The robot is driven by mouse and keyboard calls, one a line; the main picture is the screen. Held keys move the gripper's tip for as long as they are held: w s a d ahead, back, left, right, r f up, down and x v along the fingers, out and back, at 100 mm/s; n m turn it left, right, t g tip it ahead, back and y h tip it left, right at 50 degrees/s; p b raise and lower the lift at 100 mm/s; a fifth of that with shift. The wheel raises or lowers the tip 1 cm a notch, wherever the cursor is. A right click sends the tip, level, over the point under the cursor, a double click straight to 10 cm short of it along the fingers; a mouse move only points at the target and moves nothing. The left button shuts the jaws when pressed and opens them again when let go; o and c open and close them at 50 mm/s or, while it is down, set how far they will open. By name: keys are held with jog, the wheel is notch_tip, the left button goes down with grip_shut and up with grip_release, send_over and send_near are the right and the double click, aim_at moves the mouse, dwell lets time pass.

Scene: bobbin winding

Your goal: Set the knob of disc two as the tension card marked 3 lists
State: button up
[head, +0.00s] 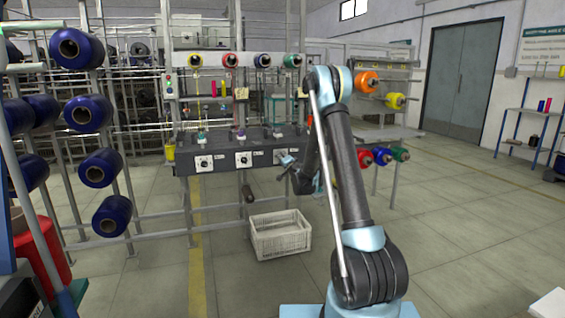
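The dark machine panel (220,170) carries white discs with dark knobs. One disc (204,163) is at its left and another disc (243,159) is to the right of that. Their knob settings and numbers are too small to read. Small pale labels sit beside the discs. My gripper (284,174) is in front of the right part of the panel, right of the second disc and apart from it. The gripper and my arm partly cover the panel there. Its fingers are too small and dark to show whether they are open. I cannot make out a tension card marked 3.
A white crate (280,236) stands on the floor below the panel. Coloured bobbins (263,61) hang along the rail above. The floor in front is mostly clear.

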jog(key=shift+d, duration=0.2)
dwell(0.4)
jog(key=o, duration=1.1)
jog(key=shift+f, duration=0.1)
jog(key=shift+a, duration=0.1)
jog(key=v, duration=1.1)
jog(key=shift+s, duration=0.35)
